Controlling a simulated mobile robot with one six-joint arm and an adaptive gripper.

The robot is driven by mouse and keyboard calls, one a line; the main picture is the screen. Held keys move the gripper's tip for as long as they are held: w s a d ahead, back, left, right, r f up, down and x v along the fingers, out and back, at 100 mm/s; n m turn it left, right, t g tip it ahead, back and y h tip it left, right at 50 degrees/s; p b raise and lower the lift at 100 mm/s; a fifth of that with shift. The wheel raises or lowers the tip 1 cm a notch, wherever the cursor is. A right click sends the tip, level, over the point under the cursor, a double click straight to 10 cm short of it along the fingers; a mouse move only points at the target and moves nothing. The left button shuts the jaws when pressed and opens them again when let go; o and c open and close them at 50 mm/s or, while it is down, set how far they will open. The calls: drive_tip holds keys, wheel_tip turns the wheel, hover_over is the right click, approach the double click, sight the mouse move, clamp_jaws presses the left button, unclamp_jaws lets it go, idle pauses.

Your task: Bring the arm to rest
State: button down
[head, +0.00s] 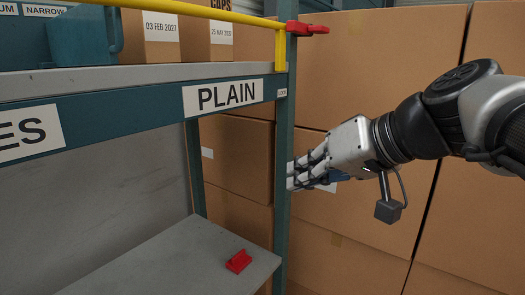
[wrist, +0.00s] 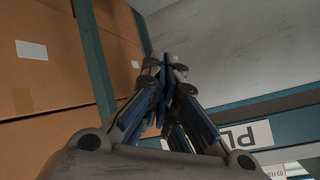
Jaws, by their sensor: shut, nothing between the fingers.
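My gripper (head: 297,172) is at the right of the head view, level and pointing left, with its fingertips by the green upright post of the shelf. I cannot tell whether the fingertips touch the post. In the wrist view my gripper (wrist: 172,70) has its fingers drawn together, with nothing between them. The arm reaches in from the right edge of the head view.
A shelf rack (head: 284,190) with a "PLAIN" label (head: 223,96) stands at left. A red block (head: 238,261) lies on its lower shelf (head: 165,262). A yellow bar (head: 215,12) runs along the top. Large cardboard boxes (head: 390,40) fill the background.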

drive_tip(key=s+d+f+m+g+h, duration=0.1)
drive_tip(key=s+d+f+h, duration=0.2)
drive_tip(key=s+f, duration=0.7)
drive_tip(key=s+d+f+m+g+h, duration=0.1)
drive_tip(key=s+d+f+h, duration=0.3)
drive_tip(key=s+f, duration=0.6)
wheel_tip(320, 180, down, 4)
drive_tip(key=shift+s+d+f+g+h, duration=0.2)
drive_tip(key=shift+s+f+g+h, duration=0.15)
drive_tip(key=shift+g, duration=0.25)
drive_tip(key=shift+r, duration=0.1)
